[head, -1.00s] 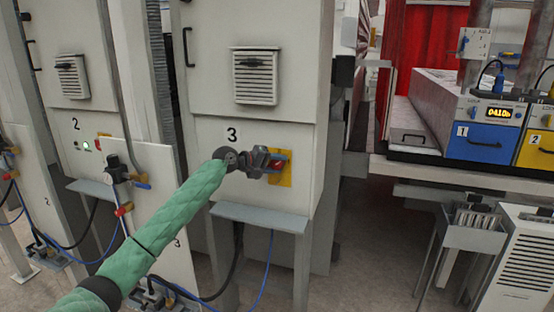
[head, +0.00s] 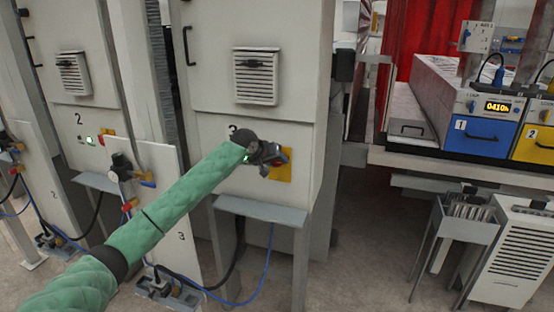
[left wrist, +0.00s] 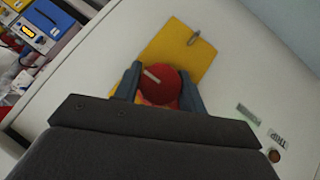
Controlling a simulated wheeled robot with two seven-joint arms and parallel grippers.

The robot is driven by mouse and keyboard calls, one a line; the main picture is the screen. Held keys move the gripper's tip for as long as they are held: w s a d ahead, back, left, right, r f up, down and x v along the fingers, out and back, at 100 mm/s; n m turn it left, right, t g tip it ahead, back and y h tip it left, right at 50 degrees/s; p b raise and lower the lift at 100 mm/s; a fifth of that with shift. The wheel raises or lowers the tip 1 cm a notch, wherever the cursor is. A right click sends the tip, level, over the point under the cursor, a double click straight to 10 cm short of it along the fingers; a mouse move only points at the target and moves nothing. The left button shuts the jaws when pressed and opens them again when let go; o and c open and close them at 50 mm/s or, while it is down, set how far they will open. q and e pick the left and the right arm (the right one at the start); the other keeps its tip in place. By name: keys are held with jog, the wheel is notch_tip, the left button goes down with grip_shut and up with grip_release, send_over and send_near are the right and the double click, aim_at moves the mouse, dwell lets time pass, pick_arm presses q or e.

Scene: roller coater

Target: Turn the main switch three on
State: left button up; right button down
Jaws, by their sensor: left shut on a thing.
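The main switch of cabinet three has a red round knob (left wrist: 162,86) with a pale mark, on a yellow plate (head: 282,165). The plate also shows in the left wrist view (left wrist: 178,50), with a small grey piece near its edge. My left gripper (head: 270,158) is at the switch, and in the wrist view its fingers (left wrist: 157,90) are shut on the knob from both sides. The gripper hides most of the knob in the head view. A green glint (head: 247,159) shows beside my wrist. My right gripper is not in view.
A grey ledge (head: 260,209) juts out below the switch. A white panel marked 3 (head: 165,205) with valves stands at front left. Cabinet two (head: 88,120) is further left. A side table with blue (head: 478,140) and yellow boxes is at right.

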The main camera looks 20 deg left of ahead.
pick_arm(q)
jog(key=shift+f, duration=0.2)
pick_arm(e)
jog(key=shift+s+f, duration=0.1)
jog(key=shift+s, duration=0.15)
pick_arm(q)
jog(key=o, duration=1)
jog(key=shift+c, duration=0.2)
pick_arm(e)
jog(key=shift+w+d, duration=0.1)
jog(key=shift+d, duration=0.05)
pick_arm(q)
jog(key=shift+s+r, duration=0.1)
jog(key=shift+r, duration=0.05)
jog(key=shift+s+a+r, duration=0.1)
jog(key=shift+s, duration=0.05)
jog(key=shift+b+v, duration=1.6)
jog(key=shift+v, duration=2)
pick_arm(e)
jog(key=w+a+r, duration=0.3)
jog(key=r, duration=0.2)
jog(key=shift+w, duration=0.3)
